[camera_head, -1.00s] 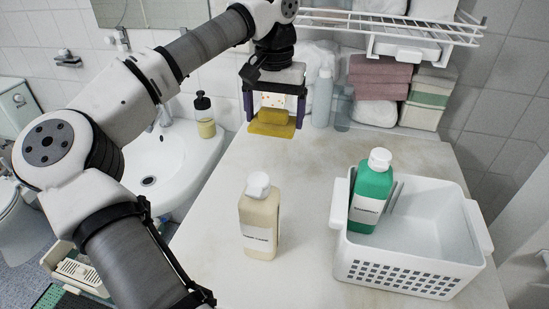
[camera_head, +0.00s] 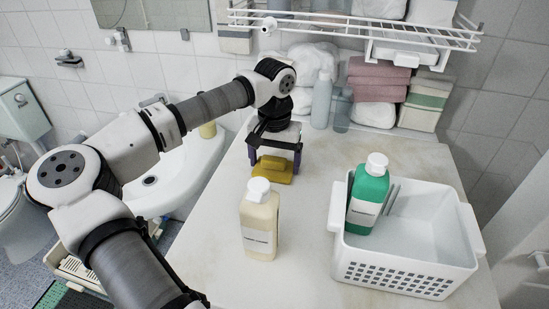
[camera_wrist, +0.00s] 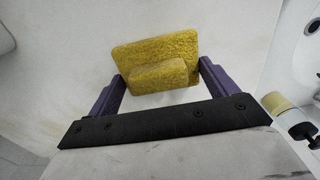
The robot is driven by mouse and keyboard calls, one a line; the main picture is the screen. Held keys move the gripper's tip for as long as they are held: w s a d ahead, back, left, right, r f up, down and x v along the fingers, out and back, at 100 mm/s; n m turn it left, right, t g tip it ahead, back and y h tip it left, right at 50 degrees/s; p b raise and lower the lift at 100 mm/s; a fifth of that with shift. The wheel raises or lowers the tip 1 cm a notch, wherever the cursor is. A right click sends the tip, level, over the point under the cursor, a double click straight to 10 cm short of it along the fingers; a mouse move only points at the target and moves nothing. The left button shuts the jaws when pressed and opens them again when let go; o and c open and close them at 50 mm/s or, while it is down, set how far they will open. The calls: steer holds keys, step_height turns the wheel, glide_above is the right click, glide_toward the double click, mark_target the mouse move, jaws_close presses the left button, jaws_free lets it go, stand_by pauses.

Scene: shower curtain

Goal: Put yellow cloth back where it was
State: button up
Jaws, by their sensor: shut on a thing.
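The yellow cloth (camera_head: 272,178) is between the fingers of my gripper (camera_head: 274,163), behind the cream bottle (camera_head: 259,225). In the wrist view the cloth (camera_wrist: 158,50) shows a raised block over a wider, flat layer. The purple fingers of my gripper (camera_wrist: 160,78) are shut on it, one at each side. The cloth is low over the pale counter (camera_head: 305,205); I cannot tell whether it touches it.
The white basket (camera_head: 405,270) with a green bottle (camera_head: 368,195) stands at the right. Towels (camera_head: 378,80) and clear bottles are at the back under a wire shelf (camera_head: 370,35). The sink (camera_head: 175,180) is at the left. The counter between the cream bottle and basket is clear.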

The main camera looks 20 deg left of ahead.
mark_target(274, 156)
steer(key=shift+f, duration=0.1)
steer(key=shift+f, duration=0.15)
steer(key=o, duration=1.4)
steer(key=shift+o, duration=0.2)
step_height(274, 156, up, 13)
steer(key=b, duration=0.2)
steer(key=shift+f+b, duration=0.2)
steer(key=shift+b, duration=0.1)
